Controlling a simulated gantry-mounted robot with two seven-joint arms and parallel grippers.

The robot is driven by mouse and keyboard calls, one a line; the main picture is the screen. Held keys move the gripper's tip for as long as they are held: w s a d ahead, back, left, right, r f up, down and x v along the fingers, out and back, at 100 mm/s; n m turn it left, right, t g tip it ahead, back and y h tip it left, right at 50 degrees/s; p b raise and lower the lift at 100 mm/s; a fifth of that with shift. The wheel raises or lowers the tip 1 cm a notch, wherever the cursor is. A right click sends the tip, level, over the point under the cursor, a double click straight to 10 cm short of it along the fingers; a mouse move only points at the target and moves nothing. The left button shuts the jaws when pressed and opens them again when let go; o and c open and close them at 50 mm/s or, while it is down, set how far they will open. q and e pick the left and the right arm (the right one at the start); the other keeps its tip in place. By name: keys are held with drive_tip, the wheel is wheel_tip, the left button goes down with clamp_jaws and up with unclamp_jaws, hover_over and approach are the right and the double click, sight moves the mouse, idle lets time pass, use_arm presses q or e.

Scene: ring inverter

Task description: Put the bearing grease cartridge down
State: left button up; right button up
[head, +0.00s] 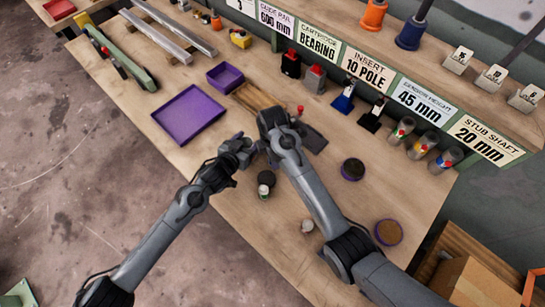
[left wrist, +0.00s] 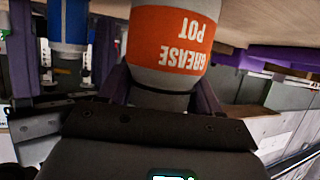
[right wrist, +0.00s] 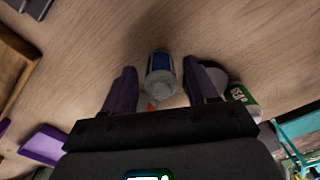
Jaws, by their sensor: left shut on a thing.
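In the left wrist view a grease pot (left wrist: 170,40) with an orange label and grey body stands between the purple fingers of my left gripper (left wrist: 160,85), which is shut on it. Its label reads upside down there. In the head view my left gripper (head: 243,150) is over the middle of the bench, and the pot cannot be made out. My right gripper (right wrist: 160,70) looks open in the right wrist view, with gaps beside a blue can with a grey end (right wrist: 160,72) between its fingers. A blue cylinder (left wrist: 68,25) also shows in the left wrist view.
A purple tray (head: 188,115) and a small purple box (head: 225,76) lie behind my left gripper. Dark and green cans (head: 265,183), a dark round dish (head: 352,168) and a brown-filled dish (head: 388,232) are nearer. Labelled shelf stations line the back. Bare wood lies between the dishes.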

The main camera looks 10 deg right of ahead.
clamp_jaws()
drive_tip(key=shift+r, duration=0.1)
wheel_tip(320, 180, up, 10)
drive_tip(key=shift+f, duration=0.1)
idle(0.5)
